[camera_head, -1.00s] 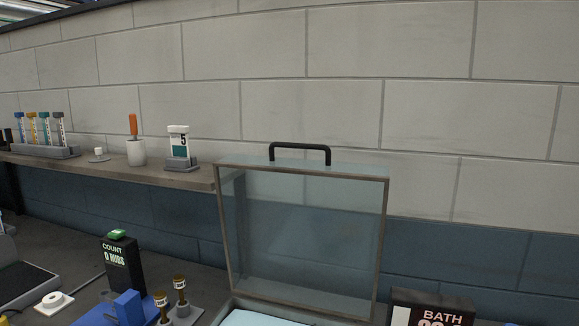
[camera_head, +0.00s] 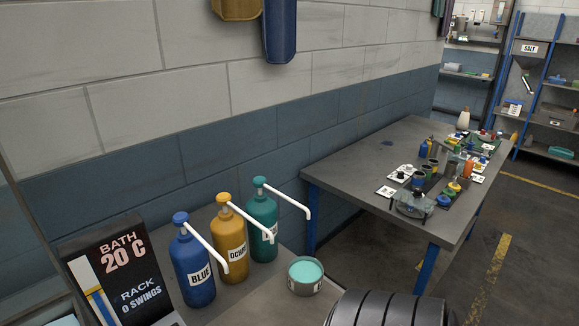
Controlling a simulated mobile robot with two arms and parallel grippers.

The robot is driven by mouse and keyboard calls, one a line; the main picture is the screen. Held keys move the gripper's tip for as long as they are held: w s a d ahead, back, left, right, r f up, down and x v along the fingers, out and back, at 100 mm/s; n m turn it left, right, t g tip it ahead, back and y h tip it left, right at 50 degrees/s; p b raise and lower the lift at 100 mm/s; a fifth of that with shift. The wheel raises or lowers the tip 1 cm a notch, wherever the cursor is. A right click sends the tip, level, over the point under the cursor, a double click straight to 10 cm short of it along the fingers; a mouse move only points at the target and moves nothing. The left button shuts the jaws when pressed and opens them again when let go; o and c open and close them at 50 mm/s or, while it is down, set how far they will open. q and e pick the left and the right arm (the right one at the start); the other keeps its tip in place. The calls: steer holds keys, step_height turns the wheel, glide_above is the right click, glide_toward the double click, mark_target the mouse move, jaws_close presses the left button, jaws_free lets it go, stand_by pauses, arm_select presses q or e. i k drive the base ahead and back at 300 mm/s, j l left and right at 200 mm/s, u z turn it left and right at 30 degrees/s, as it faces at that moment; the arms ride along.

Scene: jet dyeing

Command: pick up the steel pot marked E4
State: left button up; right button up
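A small round steel-grey pot (camera_head: 305,277) stands on the near bench, right of the pump bottles. It holds pale teal content, and the marking on its side is too small to read. Several small cups and pots stand on the far table, among them a wider vessel (camera_head: 412,205) near its front edge; their markings are also unreadable. I cannot tell which pot is marked E4.
Pump bottles labelled BLUE (camera_head: 193,268), OCHRE (camera_head: 230,246) and a green one (camera_head: 263,228) stand on the near bench beside the BATH display (camera_head: 120,275). The far table (camera_head: 350,165) has bare top at its left.

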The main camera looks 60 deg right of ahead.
mark_target(305, 273)
steer(key=z, duration=2.1)
